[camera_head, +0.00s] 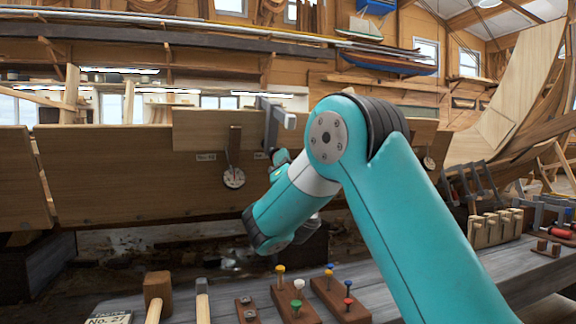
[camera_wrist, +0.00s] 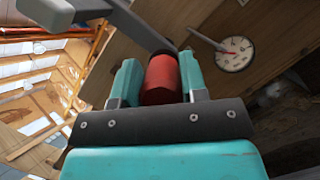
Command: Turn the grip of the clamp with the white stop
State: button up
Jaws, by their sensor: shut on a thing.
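A grey metal clamp (camera_head: 268,122) sits over the top edge of the wooden hull planking in the head view, with a pale block on its upper end. In the wrist view its grey bar (camera_wrist: 135,22) runs across the top, and I cannot tell whether the pale block at the upper left is the white stop. My gripper (camera_wrist: 160,72) is shut on the clamp's red grip (camera_wrist: 162,84), with one teal finger on each side. In the head view my arm hides the grip and most of my gripper.
A round dial gauge (camera_head: 234,178) hangs on the planking left of my gripper; it also shows in the wrist view (camera_wrist: 234,53). The bench in front holds a mallet (camera_head: 157,292), peg blocks (camera_head: 297,304) with coloured pegs, and clamps (camera_head: 470,185) at the right.

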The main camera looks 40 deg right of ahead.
jog(key=o, duration=0.9)
jog(key=shift+s+a+f+b, duration=0.15)
jog(key=shift+s+f+b, duration=0.15)
jog(key=shift+b, duration=0.25)
jog(key=shift+b+v, duration=8.3)
jog(key=shift+b, duration=0.35)
